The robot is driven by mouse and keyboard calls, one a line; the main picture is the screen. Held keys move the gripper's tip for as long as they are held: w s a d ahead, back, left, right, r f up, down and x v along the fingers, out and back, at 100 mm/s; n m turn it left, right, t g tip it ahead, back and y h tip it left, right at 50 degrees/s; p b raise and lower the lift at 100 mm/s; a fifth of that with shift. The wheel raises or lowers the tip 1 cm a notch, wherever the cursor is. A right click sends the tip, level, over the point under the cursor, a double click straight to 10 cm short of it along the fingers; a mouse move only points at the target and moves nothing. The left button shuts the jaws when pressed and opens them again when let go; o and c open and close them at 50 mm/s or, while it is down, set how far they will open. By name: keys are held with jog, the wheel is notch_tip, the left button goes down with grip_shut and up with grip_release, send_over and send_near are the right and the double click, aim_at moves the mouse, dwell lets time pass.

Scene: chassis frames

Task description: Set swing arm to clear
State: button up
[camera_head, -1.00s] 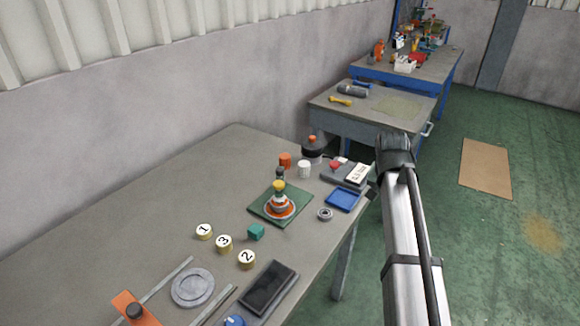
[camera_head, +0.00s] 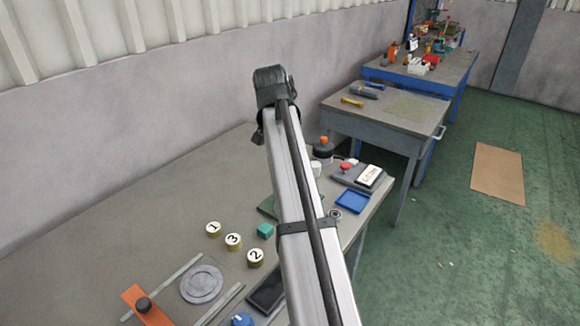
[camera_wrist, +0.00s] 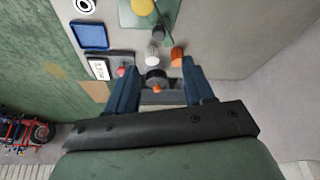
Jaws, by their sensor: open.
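An orange bar with a black knob (camera_head: 140,303) lies at the lower left of the bench in the head view, beside a pale rail. It may be the swing arm; no clear mark can be read on it. My gripper shows in the wrist view (camera_wrist: 159,66) with its two blue fingers apart and nothing between the tips. Beyond them is a dark round bottle with an orange cap (camera_wrist: 156,78), which also stands at the bench's far end in the head view (camera_head: 323,150). In the head view my arm hides the fingers and the bench's middle.
Several numbered round pieces (camera_head: 233,241), a green cube (camera_head: 265,230) and a grey disc (camera_head: 202,284) are on the bench. A blue tray (camera_head: 352,201) and a red-knobbed box with a white label (camera_head: 358,176) are at right. The bench's left part is clear.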

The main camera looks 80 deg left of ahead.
jog(key=x, duration=1.2)
jog(key=shift+w+a+f, duration=0.1)
jog(key=shift+w+f, duration=0.05)
jog(key=shift+f, duration=0.15)
jog(key=shift+c, duration=0.2)
grip_shut()
